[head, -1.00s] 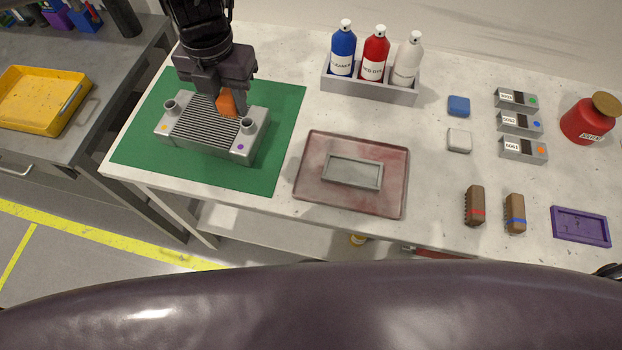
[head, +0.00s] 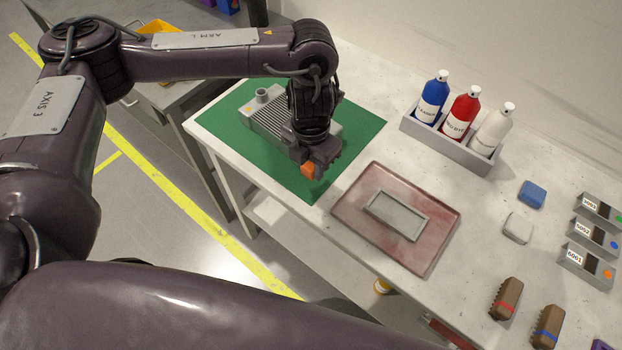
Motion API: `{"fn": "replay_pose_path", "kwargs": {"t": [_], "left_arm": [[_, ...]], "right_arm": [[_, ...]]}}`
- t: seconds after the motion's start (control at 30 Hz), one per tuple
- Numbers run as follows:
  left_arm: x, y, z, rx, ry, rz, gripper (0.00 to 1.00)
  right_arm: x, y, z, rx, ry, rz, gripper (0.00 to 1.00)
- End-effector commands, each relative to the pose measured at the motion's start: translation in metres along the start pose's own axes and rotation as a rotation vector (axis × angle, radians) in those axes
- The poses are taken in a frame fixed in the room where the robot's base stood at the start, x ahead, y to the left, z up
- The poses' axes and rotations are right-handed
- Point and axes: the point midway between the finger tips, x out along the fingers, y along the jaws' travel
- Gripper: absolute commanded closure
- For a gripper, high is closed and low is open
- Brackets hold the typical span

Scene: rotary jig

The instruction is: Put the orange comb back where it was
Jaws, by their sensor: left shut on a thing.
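The orange comb (head: 308,170) shows as a small orange block low in the jaws of my left gripper (head: 318,164). The gripper is shut on it, over the front right part of the green mat (head: 350,117), close to the red-stained tray. The arm hides part of the grey ribbed block (head: 265,118) on the mat. I cannot tell how high the comb is above the mat. My right gripper is not in view.
The reddish tray (head: 345,210) holds a grey rectangular frame (head: 396,216). A bottle rack (head: 440,143) with blue, red and white bottles stands behind. Blue (head: 531,194) and white (head: 518,228) pads, grey labelled blocks (head: 587,262) and two brown brushes (head: 505,298) lie at right.

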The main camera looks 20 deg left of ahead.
Motion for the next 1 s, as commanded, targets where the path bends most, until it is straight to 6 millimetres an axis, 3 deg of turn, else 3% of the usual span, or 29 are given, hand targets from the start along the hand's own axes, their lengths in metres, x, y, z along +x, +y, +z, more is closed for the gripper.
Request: {"fn": "replay_pose_path", "kwargs": {"t": [0.47,0.9,0.93,1.0], "left_arm": [[0.056,0.0,0.0,-0.002,0.002,-0.002,0.91],[0.063,0.0,0.001,0.0,-0.001,0.0,0.91],[0.062,0.0,0.001,0.0,-0.001,0.0,0.67],[0.061,0.0,0.001,0.0,-0.001,0.0,0.58]], "right_arm": [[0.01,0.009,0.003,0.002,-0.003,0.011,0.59],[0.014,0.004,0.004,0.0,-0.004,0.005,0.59],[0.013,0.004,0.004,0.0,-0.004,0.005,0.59],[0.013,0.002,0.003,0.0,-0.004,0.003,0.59]]}}
